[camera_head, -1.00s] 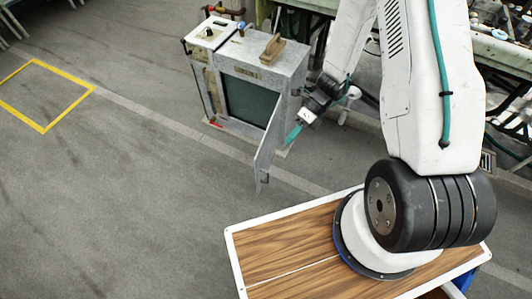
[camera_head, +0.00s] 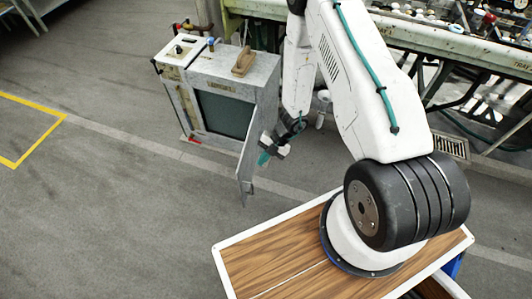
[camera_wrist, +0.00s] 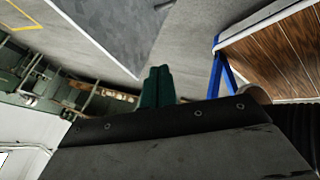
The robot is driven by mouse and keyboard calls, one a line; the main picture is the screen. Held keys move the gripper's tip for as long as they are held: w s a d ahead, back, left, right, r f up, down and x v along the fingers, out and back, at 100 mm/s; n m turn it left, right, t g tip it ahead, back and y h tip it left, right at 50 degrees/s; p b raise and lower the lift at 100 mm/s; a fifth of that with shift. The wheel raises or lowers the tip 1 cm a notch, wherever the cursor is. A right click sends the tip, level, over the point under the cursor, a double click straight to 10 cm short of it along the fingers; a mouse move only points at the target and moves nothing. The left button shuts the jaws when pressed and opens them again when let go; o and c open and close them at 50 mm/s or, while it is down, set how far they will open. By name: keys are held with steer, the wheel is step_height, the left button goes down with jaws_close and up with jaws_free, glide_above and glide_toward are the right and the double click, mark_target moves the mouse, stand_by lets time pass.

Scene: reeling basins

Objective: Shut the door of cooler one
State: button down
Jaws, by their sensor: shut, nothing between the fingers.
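The cooler (camera_head: 262,80), a grey metal box with a dark front opening, stands on the floor beyond my base. I cannot read its label. Its door (camera_head: 246,168) stands open at the right side of the opening, its free edge swung out toward me. My gripper (camera_head: 263,158) has teal fingers and is just right of the door, on its outer side. I cannot tell whether they touch. In the wrist view the teal fingers (camera_wrist: 157,86) are together and empty, with a grey panel (camera_wrist: 120,30), apparently the door, ahead of them.
A wooden brush-like block (camera_head: 243,63) lies on top of the cooler. A control box (camera_head: 182,50) adjoins it on the left. A long green bench (camera_head: 455,50) with pipes runs behind. The floor in front and left is clear, with a yellow-marked square (camera_head: 35,145).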

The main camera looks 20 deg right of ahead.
mark_target(240, 173)
steer(key=shift+w+a+f, duration=0.4)
steer(key=shift+a+f, duration=0.15)
steer(key=shift+a, duration=0.4)
steer(key=shift+w+a+f, duration=0.35)
steer(key=shift+a+f, duration=0.25)
steer(key=shift+a, duration=0.4)
steer(key=shift+w+a+f, duration=0.4)
steer(key=shift+a+f, duration=0.15)
steer(key=shift+a, duration=0.4)
